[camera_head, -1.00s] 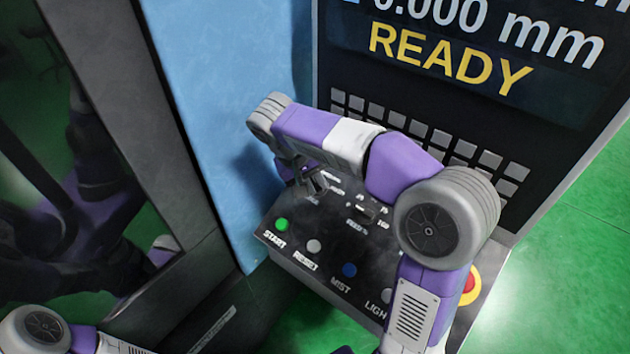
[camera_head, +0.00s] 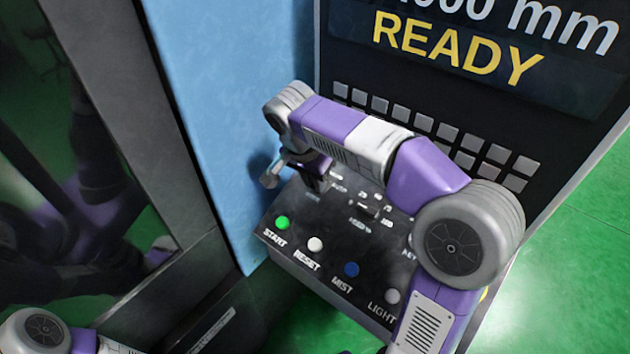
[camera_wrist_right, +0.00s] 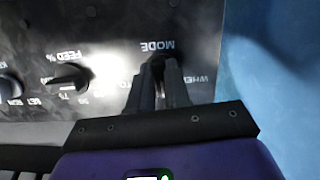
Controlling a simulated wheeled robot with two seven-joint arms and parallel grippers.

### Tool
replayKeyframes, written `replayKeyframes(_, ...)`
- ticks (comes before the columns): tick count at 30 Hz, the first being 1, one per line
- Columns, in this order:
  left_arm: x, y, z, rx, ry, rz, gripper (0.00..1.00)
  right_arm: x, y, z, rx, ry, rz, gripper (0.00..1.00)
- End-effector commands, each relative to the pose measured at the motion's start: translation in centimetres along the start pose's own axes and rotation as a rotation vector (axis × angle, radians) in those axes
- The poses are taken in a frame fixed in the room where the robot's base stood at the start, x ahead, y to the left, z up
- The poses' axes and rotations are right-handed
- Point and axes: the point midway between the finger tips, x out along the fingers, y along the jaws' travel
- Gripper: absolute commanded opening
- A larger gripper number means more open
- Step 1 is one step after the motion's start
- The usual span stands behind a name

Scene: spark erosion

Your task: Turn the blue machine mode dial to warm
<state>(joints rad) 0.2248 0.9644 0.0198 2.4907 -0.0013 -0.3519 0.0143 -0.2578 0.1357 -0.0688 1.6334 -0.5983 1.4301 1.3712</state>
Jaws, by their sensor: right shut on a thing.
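The mode dial (camera_wrist_right: 157,62) sits on the dark control panel (camera_head: 290,208), under a MODE label that appears upside down in the right wrist view. Only a little of the dial shows between my fingers; its pointing direction and any WARM mark cannot be read. My right gripper (camera_wrist_right: 157,75) is shut on the dial, with its fingers reaching to the panel. In the head view my right gripper (camera_head: 314,182) is at the panel's back left corner, partly covered by my own arm. My left gripper is not in view.
A black feed knob (camera_wrist_right: 70,77) stands beside the dial. Green START (camera_head: 283,223), white RESET (camera_head: 315,244), blue MIST (camera_head: 351,269) and grey LIGHT (camera_head: 392,296) buttons line the front. Grey keys (camera_head: 420,123) lie behind. A blue wall (camera_head: 215,130) stands close at left.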

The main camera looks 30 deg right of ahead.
Motion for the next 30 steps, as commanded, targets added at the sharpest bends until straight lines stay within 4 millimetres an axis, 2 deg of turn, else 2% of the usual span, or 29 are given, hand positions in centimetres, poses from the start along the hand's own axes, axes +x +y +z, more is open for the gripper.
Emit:
replayKeyframes(6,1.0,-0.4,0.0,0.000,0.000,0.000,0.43,0.1,-0.1,-0.1,0.189,0.003,-0.037,0.00)
replayKeyframes(15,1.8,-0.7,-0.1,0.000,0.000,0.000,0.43,0.0,-0.2,-0.1,0.379,0.003,-0.071,0.00)
replayKeyframes(30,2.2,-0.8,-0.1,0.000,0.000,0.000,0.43,-0.1,-0.2,-0.2,0.476,0.003,-0.087,0.00)
